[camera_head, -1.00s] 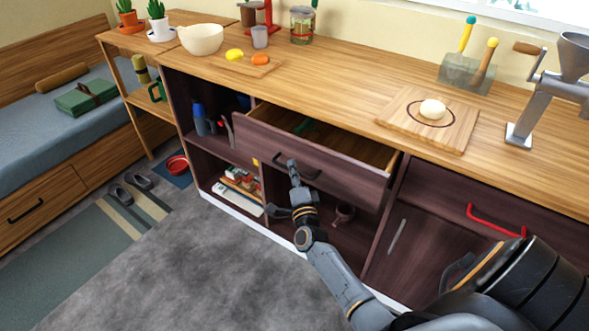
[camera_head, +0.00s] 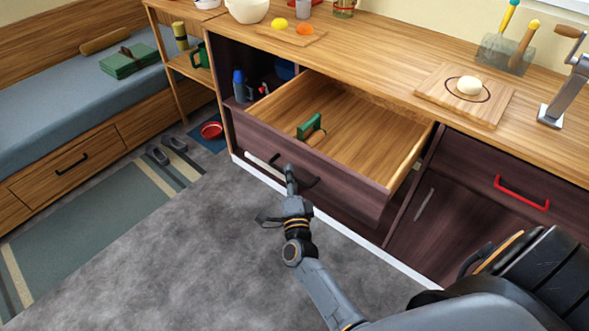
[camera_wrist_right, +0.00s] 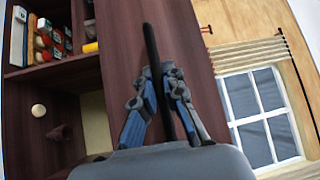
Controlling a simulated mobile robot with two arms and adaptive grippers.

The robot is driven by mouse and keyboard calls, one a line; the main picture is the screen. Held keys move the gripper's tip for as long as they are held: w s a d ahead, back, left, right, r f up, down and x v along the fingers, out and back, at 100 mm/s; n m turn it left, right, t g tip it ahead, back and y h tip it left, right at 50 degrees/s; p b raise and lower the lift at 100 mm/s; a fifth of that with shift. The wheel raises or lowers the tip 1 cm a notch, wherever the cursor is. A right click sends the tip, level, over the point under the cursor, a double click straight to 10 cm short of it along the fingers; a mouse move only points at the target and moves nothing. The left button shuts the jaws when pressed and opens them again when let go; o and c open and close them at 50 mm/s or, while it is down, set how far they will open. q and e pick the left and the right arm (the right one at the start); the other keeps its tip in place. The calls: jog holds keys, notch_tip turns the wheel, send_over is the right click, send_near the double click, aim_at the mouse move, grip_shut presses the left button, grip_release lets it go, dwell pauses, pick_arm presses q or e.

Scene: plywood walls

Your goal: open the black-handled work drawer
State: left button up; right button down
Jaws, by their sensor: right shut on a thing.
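The work drawer (camera_head: 340,172) has a dark wood front and is pulled well out of the counter. Its black handle (camera_head: 308,183) is on the front face. My right gripper (camera_head: 290,175) is at the handle, and in the right wrist view its fingers (camera_wrist_right: 160,75) are closed around the black handle bar (camera_wrist_right: 151,50). Inside the drawer lies a green tool with a wooden part (camera_head: 311,131); the rest of the visible drawer floor is bare. My left gripper is not seen.
A red-handled drawer (camera_head: 522,193) and a cupboard door sit to the right, both shut. The countertop holds a board with dough (camera_head: 469,86) and a metal grinder (camera_head: 570,90). A bed (camera_head: 70,110) stands at left. The grey floor (camera_head: 200,260) before the drawer is clear.

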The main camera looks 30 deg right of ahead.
jog(key=c, duration=1.4)
grip_release()
jog(key=v, duration=1.2)
jog(key=s+a+f+n+g+y, duration=0.25)
jog(key=s+f+n, duration=0.2)
jog(key=f, duration=0.55)
jog(key=s+a+f+n+g+y, duration=0.25)
jog(key=f+n, duration=0.25)
jog(key=f, duration=0.4)
jog(key=s+a+f+n+g+y, duration=0.25)
jog(key=s+f+n+y, duration=0.2)
jog(key=f, duration=0.55)
jog(key=s+d+f+n+g, duration=0.2)
jog(key=s+f+n+g, duration=0.1)
jog(key=s, duration=0.5)
jog(key=s+d+f+n+g+h, duration=0.1)
jog(key=s+d+f+n+g, duration=0.2)
jog(key=s+f, duration=0.3)
jog(key=s+d+f+n+g+h, duration=0.1)
jog(key=s+d+f+n+g, duration=0.2)
jog(key=s, duration=0.8)
notch_tip(320, 180, down, 2)
jog(key=shift+s+d+f+g, duration=0.25)
jog(key=shift+s+g, duration=0.1)
jog(key=shift+s, duration=0.05)
